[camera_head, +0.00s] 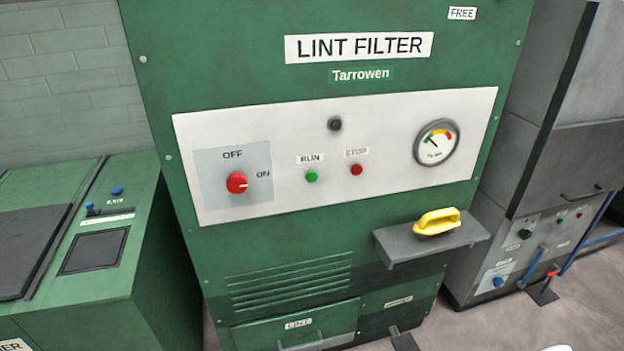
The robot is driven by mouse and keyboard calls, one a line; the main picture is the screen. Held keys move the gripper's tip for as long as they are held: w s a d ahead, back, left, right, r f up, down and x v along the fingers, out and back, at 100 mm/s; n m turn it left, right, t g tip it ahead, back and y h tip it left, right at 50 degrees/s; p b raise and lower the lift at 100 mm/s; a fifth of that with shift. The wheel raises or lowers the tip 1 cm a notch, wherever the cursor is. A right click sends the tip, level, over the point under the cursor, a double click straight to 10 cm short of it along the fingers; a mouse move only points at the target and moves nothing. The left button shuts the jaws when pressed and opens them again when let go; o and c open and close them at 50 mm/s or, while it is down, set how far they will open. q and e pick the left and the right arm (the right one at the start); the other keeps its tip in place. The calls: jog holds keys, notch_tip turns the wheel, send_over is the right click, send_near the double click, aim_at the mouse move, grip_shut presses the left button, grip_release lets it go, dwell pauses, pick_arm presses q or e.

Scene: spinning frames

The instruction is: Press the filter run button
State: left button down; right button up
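The green lint filter cabinet (400,75) stands in the middle, labelled LINT FILTER. On its white panel (290,118) the small green button (311,177) sits under the RUN label, with nothing covering it. A small red button (356,170) under a STOP label is just to its right. A red rotary knob (237,183) is at the left of the panel, its pale mark toward ON. A dark round lamp (335,124) is above the buttons.
A round gauge (437,142) is at the panel's right. A grey shelf (400,247) juts out below the panel, with a yellow handled object (437,221) on it. A green machine (130,270) stands left, a grey machine (560,150) right.

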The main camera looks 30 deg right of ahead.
jog(key=shift+c, duration=0.4)
grip_shut()
dwell(1.2)
